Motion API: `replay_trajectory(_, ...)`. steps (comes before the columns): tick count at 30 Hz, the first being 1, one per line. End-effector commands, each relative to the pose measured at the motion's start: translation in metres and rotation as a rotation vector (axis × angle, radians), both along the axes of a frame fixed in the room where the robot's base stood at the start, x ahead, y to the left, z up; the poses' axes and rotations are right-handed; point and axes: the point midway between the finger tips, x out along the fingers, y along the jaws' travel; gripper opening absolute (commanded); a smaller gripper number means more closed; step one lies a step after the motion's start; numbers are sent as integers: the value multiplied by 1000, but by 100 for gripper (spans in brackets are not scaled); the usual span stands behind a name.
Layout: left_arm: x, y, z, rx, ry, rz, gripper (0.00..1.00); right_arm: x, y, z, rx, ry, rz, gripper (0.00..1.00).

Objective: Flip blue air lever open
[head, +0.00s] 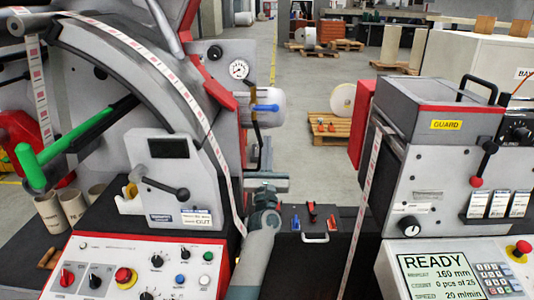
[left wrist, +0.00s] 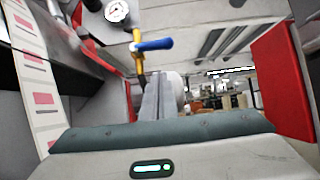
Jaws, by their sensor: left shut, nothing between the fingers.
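The blue air lever (head: 265,108) sticks out sideways to the right from the valve on a dark upright line, below the round gauge (head: 239,69). In the left wrist view the blue lever (left wrist: 153,45) lies across the top of a yellow valve fitting (left wrist: 137,60), ahead of my fingers. My left gripper (head: 267,187) is below the lever and apart from it in the head view. Its fingers (left wrist: 158,90) are shut together with nothing between them. My right gripper is in neither view.
A label strip (head: 222,170) hangs just left of my left arm. Another strip (head: 366,200) hangs at the right. A dark box with small tools and a handle (head: 315,238) stands to the right of the arm. A red panel (left wrist: 280,80) is close on the right in the wrist view.

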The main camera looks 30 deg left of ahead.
Motion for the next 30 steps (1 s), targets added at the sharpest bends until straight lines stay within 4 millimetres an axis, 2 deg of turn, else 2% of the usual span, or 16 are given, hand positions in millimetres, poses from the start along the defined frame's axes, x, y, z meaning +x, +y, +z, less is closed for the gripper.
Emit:
replay_trajectory(1, 7, 4, 11, 1, 0, 1, 0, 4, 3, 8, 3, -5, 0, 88)
replay_trajectory(6, 27, 17, 28, 0, -1, 1, 0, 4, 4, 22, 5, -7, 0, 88)
replay_trajectory(13, 30, 18, 52, -1, -2, -1, 0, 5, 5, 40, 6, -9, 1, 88)
replay_trajectory(19, 31, 19, 59, -1, 0, -1, 0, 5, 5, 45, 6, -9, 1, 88)
replay_trajectory(30, 31, 19, 59, -1, 0, -1, 0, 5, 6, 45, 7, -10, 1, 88)
